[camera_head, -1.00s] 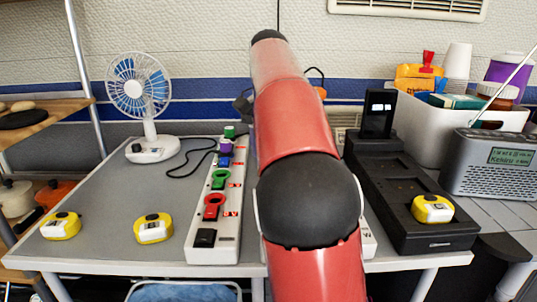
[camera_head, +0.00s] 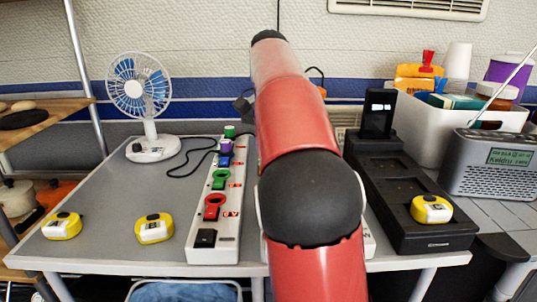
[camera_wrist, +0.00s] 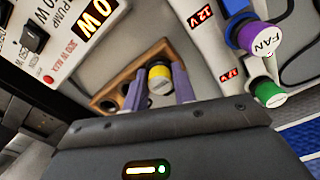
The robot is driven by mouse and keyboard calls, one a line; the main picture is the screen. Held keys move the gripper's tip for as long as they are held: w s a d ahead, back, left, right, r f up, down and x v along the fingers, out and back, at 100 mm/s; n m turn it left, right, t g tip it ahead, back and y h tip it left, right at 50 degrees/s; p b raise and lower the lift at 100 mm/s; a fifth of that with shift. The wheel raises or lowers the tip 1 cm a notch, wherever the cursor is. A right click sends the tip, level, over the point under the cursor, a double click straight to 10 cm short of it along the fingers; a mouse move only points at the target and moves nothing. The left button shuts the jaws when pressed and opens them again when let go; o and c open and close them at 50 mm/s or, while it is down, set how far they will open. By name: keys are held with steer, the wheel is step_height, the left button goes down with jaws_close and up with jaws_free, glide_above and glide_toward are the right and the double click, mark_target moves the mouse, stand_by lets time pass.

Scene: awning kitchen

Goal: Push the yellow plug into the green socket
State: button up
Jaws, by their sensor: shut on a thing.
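The yellow plug (camera_wrist: 160,78) is between the two purple-grey fingers of my gripper (camera_wrist: 158,84) in the wrist view, and the gripper is shut on it. It is at a wooden holder (camera_wrist: 104,88) with round holes; I cannot tell whether it still sits in a hole. The green socket (camera_head: 220,179) is on the white power strip (camera_head: 229,215) in the head view, behind the red socket (camera_head: 214,207). The gripper and yellow plug are hidden behind my arm in the head view.
A purple plug marked FAN (camera_wrist: 259,39) and a green plug (camera_wrist: 270,93) stand on the strip. A panel marked PUMP (camera_wrist: 62,32) is close by. A fan (camera_head: 150,154), yellow-and-white tape measures (camera_head: 154,228) and a black dock (camera_head: 436,232) flank the strip. The left tabletop is mostly clear.

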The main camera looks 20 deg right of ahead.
steer(key=shift+r, duration=0.1)
jaws_close()
steer(key=shift+r+p, duration=1.05)
steer(key=shift+r, duration=1.85)
steer(key=shift+r, duration=0.6)
steer(key=s+a, duration=0.1)
steer(key=a, duration=0.3)
steer(key=a+f+b, duration=0.1)
steer(key=a, duration=0.3)
steer(key=s+a+f+b, duration=0.1)
steer(key=a, duration=0.2)
steer(key=shift+s+a+f, duration=0.2)
steer(key=shift+s+a, duration=0.1)
steer(key=shift+a, duration=0.1)
steer(key=shift+f+b, duration=0.45)
